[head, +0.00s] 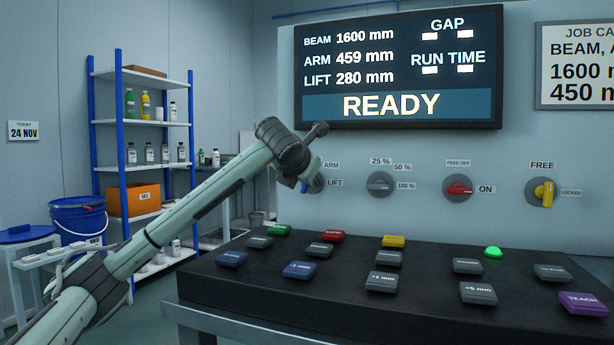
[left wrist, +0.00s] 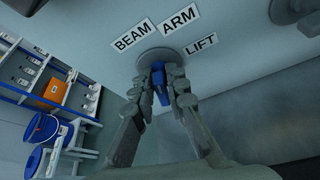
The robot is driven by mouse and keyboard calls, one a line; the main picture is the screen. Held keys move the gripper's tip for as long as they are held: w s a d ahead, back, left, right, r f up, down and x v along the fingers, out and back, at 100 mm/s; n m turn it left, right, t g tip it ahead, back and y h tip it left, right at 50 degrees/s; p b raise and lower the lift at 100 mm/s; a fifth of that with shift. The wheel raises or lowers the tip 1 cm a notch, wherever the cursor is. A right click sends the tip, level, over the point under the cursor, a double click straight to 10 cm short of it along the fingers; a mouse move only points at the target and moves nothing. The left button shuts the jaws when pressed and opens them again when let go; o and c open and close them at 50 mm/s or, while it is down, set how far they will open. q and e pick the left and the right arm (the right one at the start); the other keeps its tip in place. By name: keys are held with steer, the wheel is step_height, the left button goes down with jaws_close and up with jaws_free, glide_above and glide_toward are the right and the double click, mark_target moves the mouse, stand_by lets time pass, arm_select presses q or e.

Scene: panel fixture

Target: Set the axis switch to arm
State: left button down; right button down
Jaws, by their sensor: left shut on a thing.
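The axis switch (left wrist: 160,84) is a blue knob on a round grey plate on the wall panel, with BEAM, ARM and LIFT labels around its upper side in the left wrist view. My left gripper (left wrist: 160,75) has its two fingers on either side of the knob and is shut on it. In the head view the gripper (head: 309,174) covers most of the switch; only a bit of blue (head: 305,187) shows, left of the ARM and LIFT labels. I cannot tell which label the knob points at. My right gripper is in neither view.
Right of the switch are a grey percent dial (head: 380,184), a red feed switch (head: 460,188) and a yellow lock switch (head: 544,193). A black button console (head: 330,285) stands below. The display (head: 398,68) above reads READY. A blue-posted shelf (head: 124,160) stands left.

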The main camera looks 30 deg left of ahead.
arm_select(q)
steer(key=shift+d+f+m+y, duration=0.15)
steer(key=shift+m+y, duration=0.35)
steer(key=shift+m, duration=0.3)
steer(key=shift+d+r+m+y, duration=0.1)
steer(key=shift+m+y, duration=0.4)
steer(key=shift+m, duration=0.3)
steer(key=c, duration=1.6)
jaws_free()
steer(key=v, duration=1.2)
steer(key=shift+f, duration=0.15)
